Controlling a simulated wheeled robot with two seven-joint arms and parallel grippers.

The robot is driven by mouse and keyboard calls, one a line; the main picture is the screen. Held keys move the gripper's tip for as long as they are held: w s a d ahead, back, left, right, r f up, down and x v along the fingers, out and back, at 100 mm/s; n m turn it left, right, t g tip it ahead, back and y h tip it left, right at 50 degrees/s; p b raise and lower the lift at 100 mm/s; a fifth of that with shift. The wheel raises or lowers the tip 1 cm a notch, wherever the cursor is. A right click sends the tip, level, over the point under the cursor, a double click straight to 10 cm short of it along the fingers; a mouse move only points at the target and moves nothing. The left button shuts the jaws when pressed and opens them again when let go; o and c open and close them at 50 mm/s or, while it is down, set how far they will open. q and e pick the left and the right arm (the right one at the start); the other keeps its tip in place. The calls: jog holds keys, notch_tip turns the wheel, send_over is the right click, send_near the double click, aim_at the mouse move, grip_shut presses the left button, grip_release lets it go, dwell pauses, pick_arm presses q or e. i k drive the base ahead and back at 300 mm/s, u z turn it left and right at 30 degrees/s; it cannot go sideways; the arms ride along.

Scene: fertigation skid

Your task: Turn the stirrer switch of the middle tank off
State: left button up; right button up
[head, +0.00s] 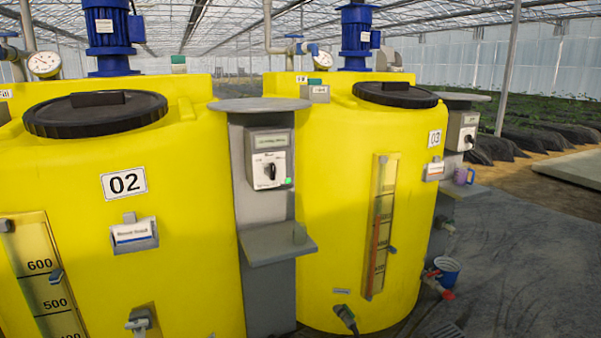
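The yellow tank marked 02 (180,240) fills the left of the head view, and the yellow tank marked 03 (330,140) stands right of it. Between them a grey post carries a switch box (269,140) with a black rotary knob (270,171), its handle roughly upright. A small green patch (288,182) shows at the box's lower right corner. The labels on the box are too small to read. A second switch box (462,131) with a dark knob is mounted right of tank 03. Neither of my grippers is in view.
A grey shelf (278,243) juts out below the first switch box. Blue stirrer motors (108,35) stand above the tanks. A purple mug (461,176) sits on a shelf at right, with a blue bucket (447,271) and red valve handle below. The floor at right is mostly clear.

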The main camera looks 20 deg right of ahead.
aim_at(269, 170)
jog(key=z, duration=0.4)
jog(key=i, duration=0.85)
